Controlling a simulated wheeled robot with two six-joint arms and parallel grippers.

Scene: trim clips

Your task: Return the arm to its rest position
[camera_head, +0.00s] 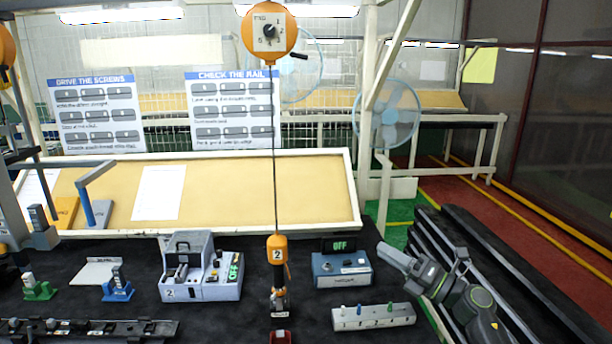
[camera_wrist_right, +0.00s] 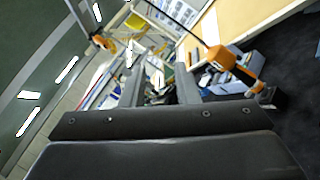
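My right arm comes in from the lower right in the head view. Its gripper (camera_head: 394,257) points up and left, raised near the right end of the dark bench top and apart from the devices there. In the right wrist view the two grey fingers of this gripper (camera_wrist_right: 160,78) stand apart, with nothing visible held between them. My left gripper does not show in either view.
A hanging orange screwdriver (camera_head: 278,262) is left of my right gripper. A blue box reading OFF (camera_head: 342,270) and a grey block with pegs (camera_head: 373,317) are nearer. A white-grey station (camera_head: 200,270) stands further left. Dark rails (camera_head: 500,260) lie at right.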

